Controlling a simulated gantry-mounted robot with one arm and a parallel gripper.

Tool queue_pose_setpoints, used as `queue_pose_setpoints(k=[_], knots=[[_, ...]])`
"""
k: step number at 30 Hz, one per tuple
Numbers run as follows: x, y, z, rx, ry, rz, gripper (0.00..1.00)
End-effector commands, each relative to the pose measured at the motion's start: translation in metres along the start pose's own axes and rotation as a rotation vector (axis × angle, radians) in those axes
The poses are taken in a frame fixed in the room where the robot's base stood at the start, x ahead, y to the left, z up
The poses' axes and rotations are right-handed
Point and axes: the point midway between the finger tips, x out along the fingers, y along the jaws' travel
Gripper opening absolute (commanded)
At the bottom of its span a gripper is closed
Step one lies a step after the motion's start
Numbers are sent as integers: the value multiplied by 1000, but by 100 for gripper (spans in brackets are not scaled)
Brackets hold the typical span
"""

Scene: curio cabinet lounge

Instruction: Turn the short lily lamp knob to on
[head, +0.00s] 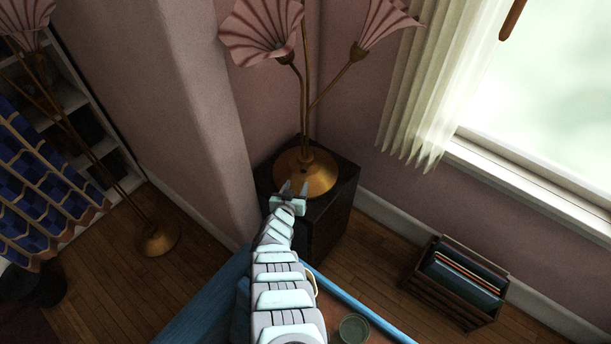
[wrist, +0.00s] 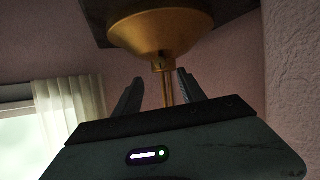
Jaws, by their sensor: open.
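The short lily lamp stands on a dark cabinet, with a round brass base (head: 309,174), thin brass stems and pink pleated flower shades (head: 262,32). My gripper (head: 295,187) is at the near edge of this base, its fingers open and pointing toward the stem. The wrist view is upside down. There the brass base (wrist: 160,38) hangs from the top, with the stem running down between my open fingers (wrist: 159,80). A small brass piece (wrist: 158,66) by the stem, between the fingertips, may be the knob. I cannot tell its setting or whether a finger touches it.
The dark cabinet (head: 333,208) stands in the wall corner. A taller floor lamp with a brass base (head: 157,239) is at the left. A crate of records (head: 456,283) sits on the floor at the right, below the window and curtain (head: 425,85).

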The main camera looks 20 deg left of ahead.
Motion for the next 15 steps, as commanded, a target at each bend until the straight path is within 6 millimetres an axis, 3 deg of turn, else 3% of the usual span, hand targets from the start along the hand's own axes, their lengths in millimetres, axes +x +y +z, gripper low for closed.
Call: queue_pose_setpoints(k=[15], knots=[[64, -2, 4, 0, 7, -1, 48]])
